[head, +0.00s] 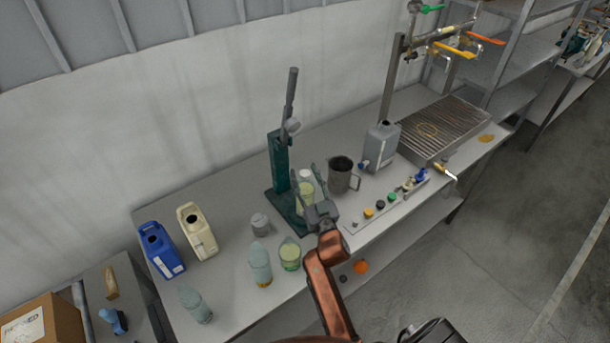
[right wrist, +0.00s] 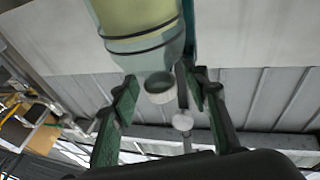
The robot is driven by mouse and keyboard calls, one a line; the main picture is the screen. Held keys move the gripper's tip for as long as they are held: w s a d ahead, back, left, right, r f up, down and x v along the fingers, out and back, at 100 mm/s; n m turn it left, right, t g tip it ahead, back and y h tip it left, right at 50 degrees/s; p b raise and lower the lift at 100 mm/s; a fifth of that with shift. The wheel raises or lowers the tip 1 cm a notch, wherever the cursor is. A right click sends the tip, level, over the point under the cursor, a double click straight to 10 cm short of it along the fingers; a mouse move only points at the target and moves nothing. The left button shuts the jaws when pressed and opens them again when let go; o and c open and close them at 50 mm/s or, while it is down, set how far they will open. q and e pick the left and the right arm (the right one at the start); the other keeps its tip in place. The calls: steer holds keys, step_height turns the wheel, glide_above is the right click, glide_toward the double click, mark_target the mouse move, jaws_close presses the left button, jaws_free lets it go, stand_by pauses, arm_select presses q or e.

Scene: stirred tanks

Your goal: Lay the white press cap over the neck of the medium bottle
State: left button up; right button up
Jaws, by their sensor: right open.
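The medium bottle (head: 305,196), clear with yellow-green liquid, stands on the base of the green press (head: 279,160). It fills the top of the right wrist view (right wrist: 140,20), shown neck down. The white press cap (head: 305,173) sits at the bottle's neck; it shows as a pale ring in the right wrist view (right wrist: 160,88). How far it is seated I cannot tell. My right gripper (head: 304,177) is open, one finger on each side of the neck and cap, with gaps visible in the wrist view (right wrist: 160,80). My left gripper is not in view.
A metal mug (head: 342,177) stands close right of the gripper, with a button panel (head: 385,205) and a grey canister (head: 381,150) beyond. A beaker (head: 290,254), a bottle (head: 260,264) and a grey pot (head: 260,225) stand left. The press lever (head: 290,95) rises behind.

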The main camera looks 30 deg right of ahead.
mark_target(305, 173)
step_height(305, 173, up, 10)
stand_by(0.7)
steer(key=shift+a+f, duration=0.1)
stand_by(0.4)
